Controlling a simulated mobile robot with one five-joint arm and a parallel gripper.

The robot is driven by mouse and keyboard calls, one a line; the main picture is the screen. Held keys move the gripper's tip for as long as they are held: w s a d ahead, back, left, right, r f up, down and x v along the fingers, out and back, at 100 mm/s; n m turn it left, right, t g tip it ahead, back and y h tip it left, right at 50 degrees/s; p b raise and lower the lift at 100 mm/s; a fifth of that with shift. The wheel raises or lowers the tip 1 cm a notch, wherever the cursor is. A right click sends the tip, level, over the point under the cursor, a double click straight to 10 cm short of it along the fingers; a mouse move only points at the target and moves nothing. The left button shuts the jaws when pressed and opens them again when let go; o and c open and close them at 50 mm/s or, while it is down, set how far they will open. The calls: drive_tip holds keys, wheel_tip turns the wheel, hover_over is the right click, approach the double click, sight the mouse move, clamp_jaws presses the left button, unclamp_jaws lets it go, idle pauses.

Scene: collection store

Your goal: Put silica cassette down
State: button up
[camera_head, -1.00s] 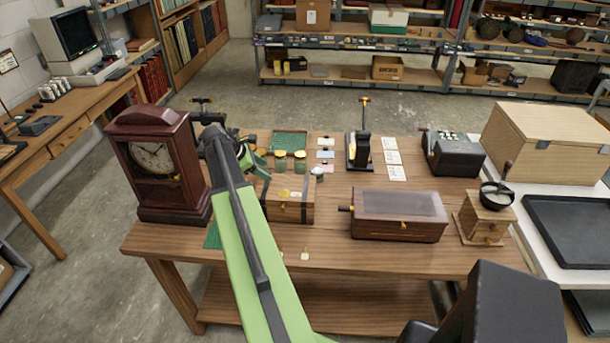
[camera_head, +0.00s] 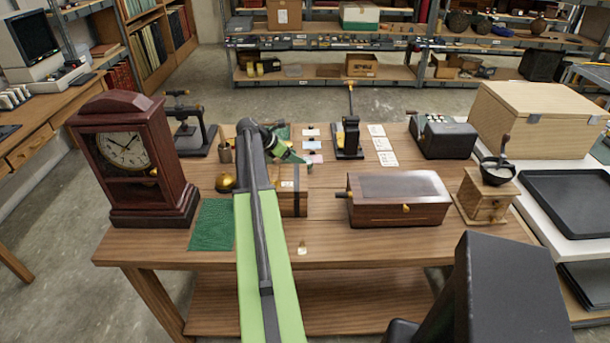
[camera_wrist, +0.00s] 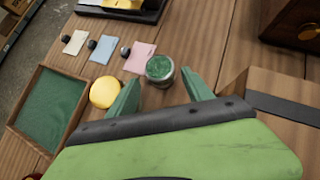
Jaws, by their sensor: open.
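The silica cassette is most likely the small round tub with a clear rim and green granules (camera_wrist: 160,70) in the wrist view. It stands upright on the wooden table (camera_wrist: 205,35), just beyond my fingertips and roughly between them. My gripper (camera_wrist: 160,92) is open, its two green fingers spread with nothing held between them. In the head view my gripper (camera_head: 298,158) is above the table behind the strapped wooden box (camera_head: 292,203), and the tub is hard to make out beside it.
A green-lined tray (camera_wrist: 38,138) lies left in the wrist view, below pink (camera_wrist: 139,58), blue and cream cards. A clock (camera_head: 125,150), a lidded wooden case (camera_head: 395,215) and a grinder (camera_head: 484,195) stand on the table. The front table edge is mostly clear.

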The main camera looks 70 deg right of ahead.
drive_tip(key=shift+s+d+f, duration=0.2)
drive_tip(key=shift+d+f, duration=0.15)
drive_tip(key=shift+f, duration=0.25)
drive_tip(key=shift+s+d, duration=0.1)
drive_tip(key=shift+s, duration=0.05)
drive_tip(key=b+x, duration=0.4)
drive_tip(key=shift+s+d+f, duration=0.1)
drive_tip(key=shift+d+f, duration=0.05)
drive_tip(key=shift+f, duration=0.25)
drive_tip(key=shift+s+d+f, duration=0.1)
drive_tip(key=shift+s+d, duration=0.1)
drive_tip(key=shift+r, duration=0.2)
clamp_jaws()
wheel_tip(320, 180, up, 10)
drive_tip(key=p, duration=1)
drive_tip(key=shift+r, duration=0.1)
